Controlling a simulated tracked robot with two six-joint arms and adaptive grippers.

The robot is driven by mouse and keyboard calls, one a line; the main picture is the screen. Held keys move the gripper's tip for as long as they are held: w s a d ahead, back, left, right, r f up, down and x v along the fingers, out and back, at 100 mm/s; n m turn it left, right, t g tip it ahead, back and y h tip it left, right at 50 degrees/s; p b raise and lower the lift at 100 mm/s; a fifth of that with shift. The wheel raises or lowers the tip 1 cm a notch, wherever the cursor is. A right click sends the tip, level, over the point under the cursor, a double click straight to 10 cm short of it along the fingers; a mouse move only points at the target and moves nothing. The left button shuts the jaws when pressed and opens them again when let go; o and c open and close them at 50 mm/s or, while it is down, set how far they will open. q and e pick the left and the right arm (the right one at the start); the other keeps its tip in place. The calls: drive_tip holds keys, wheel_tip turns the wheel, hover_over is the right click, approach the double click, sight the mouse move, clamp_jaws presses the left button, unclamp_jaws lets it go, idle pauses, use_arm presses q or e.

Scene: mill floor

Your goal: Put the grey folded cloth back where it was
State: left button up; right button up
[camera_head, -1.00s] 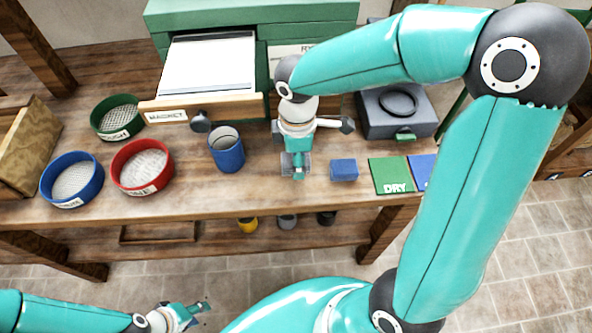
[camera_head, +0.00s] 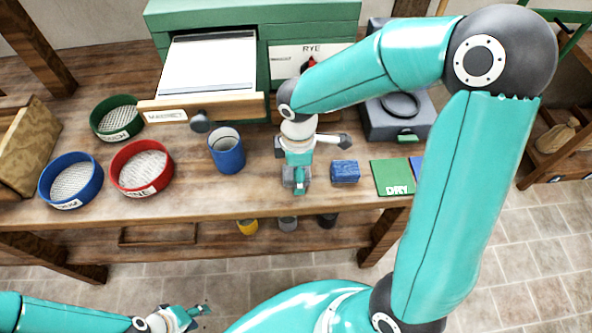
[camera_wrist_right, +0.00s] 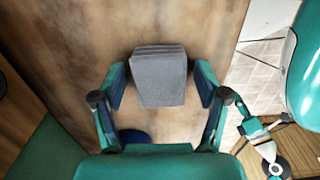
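The grey folded cloth (camera_wrist_right: 160,78) lies between the spread fingers of my right gripper (camera_wrist_right: 161,86) in the right wrist view, with a gap on each side. In the head view a bit of grey cloth (camera_head: 288,178) shows under my right gripper (camera_head: 297,184), at the front part of the bench; the gripper hides the rest. My left gripper (camera_head: 199,315) is low in front of the bench, over the floor, with its fingers apart and nothing between them.
A blue block-like folded piece (camera_head: 345,172) lies close right of my right gripper. A green mat marked DRY (camera_head: 391,178) and a partly hidden blue mat (camera_head: 417,168) lie beyond it. A blue cup (camera_head: 227,152) and red sieve (camera_head: 141,168) stand to the left.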

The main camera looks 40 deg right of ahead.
drive_tip(key=shift+r, duration=0.1)
drive_tip(key=shift+r, duration=0.2)
wheel_tip(320, 180, up, 12)
drive_tip(key=p, duration=0.1)
drive_tip(key=shift+f+p, duration=0.15)
drive_tip(key=shift+p, duration=0.25)
drive_tip(key=shift+s, duration=0.1)
idle(0.3)
